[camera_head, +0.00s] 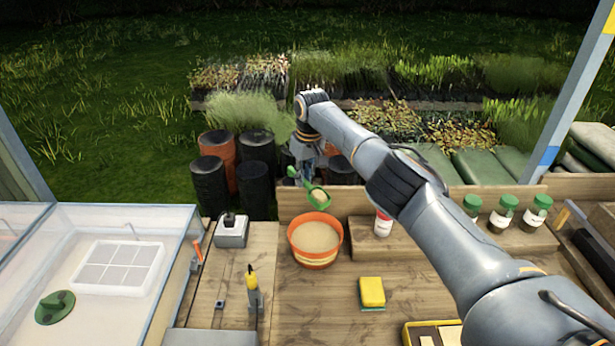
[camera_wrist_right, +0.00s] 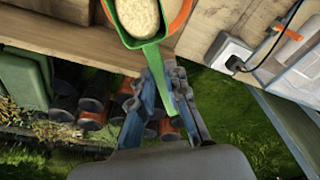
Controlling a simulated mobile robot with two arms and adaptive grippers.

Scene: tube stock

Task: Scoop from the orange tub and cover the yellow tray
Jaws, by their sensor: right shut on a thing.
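The orange tub (camera_head: 315,262) stands on the wooden bench, filled with pale granular material. My right gripper (camera_head: 305,172) is shut on the handle of a green scoop (camera_head: 319,196), above and behind the tub's far rim. In the right wrist view, the gripper (camera_wrist_right: 164,74) has the scoop's handle between its fingers. The scoop's bowl (camera_wrist_right: 121,32) shows pale material inside its green rim, with the orange tub (camera_wrist_right: 181,14) beyond. A yellow-edged tray (camera_head: 407,334) shows partly at the bottom of the head view, cut off by the frame. My left gripper is out of view.
A yellow sponge (camera_head: 371,291) lies right of the tub. A white bottle (camera_head: 383,224) stands close to my right arm. Green-lidded jars (camera_head: 502,215) line the right back. A clear-walled box (camera_head: 170,260) and a socket box (camera_head: 231,232) are at left. Bare bench lies before the tub.

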